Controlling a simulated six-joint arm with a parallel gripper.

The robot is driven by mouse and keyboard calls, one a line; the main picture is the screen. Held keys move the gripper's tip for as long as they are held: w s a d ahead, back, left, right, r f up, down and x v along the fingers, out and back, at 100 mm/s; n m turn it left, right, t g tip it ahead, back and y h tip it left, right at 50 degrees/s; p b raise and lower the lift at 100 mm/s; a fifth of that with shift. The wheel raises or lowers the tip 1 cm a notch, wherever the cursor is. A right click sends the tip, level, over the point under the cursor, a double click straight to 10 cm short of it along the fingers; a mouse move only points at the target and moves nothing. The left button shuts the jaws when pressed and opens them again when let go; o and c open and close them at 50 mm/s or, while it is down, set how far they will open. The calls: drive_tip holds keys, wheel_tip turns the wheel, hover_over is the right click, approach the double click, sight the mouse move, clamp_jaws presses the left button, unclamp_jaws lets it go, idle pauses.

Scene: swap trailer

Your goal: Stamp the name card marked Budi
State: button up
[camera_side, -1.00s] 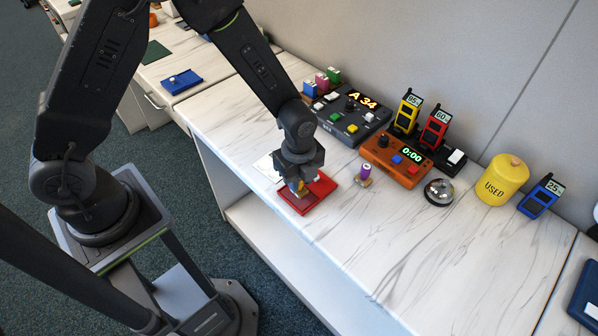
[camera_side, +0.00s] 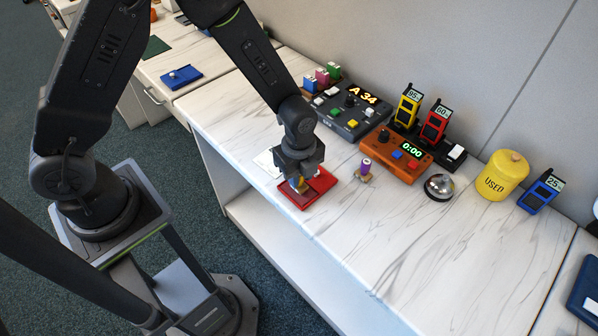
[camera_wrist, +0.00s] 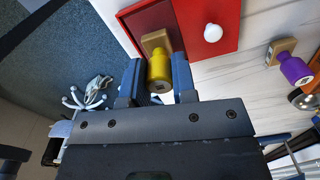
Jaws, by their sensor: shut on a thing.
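My gripper (camera_side: 297,184) is shut on a stamp with a yellow handle (camera_wrist: 160,72) and a tan block base (camera_wrist: 155,42). It holds the stamp at the open red ink pad (camera_side: 318,189), near the table's front edge. The red pad (camera_wrist: 228,35) also shows in the wrist view, with a white knob. The stamp's base is over the pad's darker part; I cannot tell whether it touches. A white card (camera_side: 266,161) lies just left of the pad, partly hidden by my gripper; no name is readable on it.
A purple-handled stamp (camera_side: 366,167) stands right of the pad. Behind are an orange timer box (camera_side: 397,168), a grey "A 34" console (camera_side: 352,113), a silver bell (camera_side: 439,187) and a yellow "USED" canister (camera_side: 502,177). The front right of the table is clear.

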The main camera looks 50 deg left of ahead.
drive_tip(key=shift+f, duration=0.45)
idle(1.1)
drive_tip(key=shift+r, duration=3.55)
drive_tip(key=w+a+f, duration=0.1)
drive_tip(key=w+a, duration=1)
drive_tip(key=w, duration=0.1)
drive_tip(key=shift+w+a+f, duration=0.15)
drive_tip(key=shift+f, duration=1.35)
drive_tip(key=shift+w+a+f, duration=0.1)
drive_tip(key=shift+f, duration=1.4)
drive_tip(key=shift+f, duration=0.6)
drive_tip(key=shift+r, duration=0.15)
